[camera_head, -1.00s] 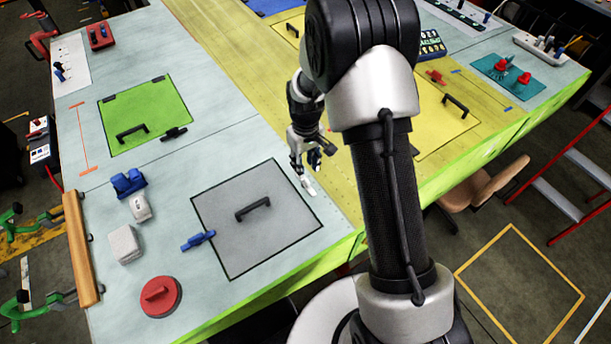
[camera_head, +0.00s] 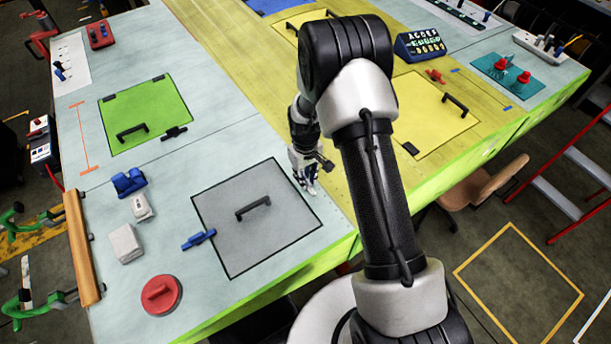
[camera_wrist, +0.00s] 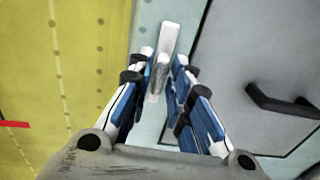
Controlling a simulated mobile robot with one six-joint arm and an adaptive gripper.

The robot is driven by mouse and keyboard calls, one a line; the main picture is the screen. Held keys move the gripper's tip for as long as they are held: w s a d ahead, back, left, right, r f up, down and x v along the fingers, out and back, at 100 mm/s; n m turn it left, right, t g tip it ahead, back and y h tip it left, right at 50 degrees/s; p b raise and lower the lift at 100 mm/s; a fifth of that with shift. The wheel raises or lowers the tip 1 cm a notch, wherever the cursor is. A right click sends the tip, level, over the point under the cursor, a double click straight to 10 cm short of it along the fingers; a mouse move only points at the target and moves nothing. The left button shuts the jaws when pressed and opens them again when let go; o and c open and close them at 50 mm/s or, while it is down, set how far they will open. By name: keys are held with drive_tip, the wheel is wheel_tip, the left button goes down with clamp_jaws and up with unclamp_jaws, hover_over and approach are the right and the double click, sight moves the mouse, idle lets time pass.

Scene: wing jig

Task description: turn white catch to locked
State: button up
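The white catch (camera_wrist: 171,38) shows in the wrist view on the pale strip beside the grey panel (camera_wrist: 245,55). It is a narrow bar with a raised grip in its middle, lying lengthwise between my fingers. My gripper (camera_wrist: 164,66) is open, with blue and white fingers on either side of the raised grip. The left finger is very near it, and I cannot tell if it touches. In the head view my gripper (camera_head: 308,186) is low at the grey panel's right edge (camera_head: 297,190) and hides most of the catch.
The grey panel has a black handle (camera_head: 253,208) and a blue catch (camera_head: 198,240) at its left edge. A red knob (camera_head: 160,294), white blocks (camera_head: 125,244) and a green panel (camera_head: 146,115) lie further left. A yellow surface (camera_wrist: 75,70) borders the strip.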

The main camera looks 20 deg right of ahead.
clamp_jaws()
drive_tip(key=shift+m+b, duration=0.3)
drive_tip(key=m+b, duration=0.2)
drive_tip(key=m, duration=0.1)
drive_tip(key=shift+f+b, duration=0.1)
drive_tip(key=shift+b, duration=0.2)
drive_tip(key=m+b, duration=0.2)
drive_tip(key=m, duration=0.3)
drive_tip(key=shift+a, duration=0.15)
drive_tip(key=m+b, duration=0.2)
drive_tip(key=m, duration=0.2)
drive_tip(key=m+b, duration=0.1)
drive_tip(key=m, duration=0.4)
drive_tip(key=shift+w+a+b, duration=0.1)
drive_tip(key=shift+w+b, duration=0.05)
drive_tip(key=shift+b, duration=0.25)
drive_tip(key=shift+m, duration=0.3)
drive_tip(key=shift+o, duration=1.8)
unclamp_jaws()
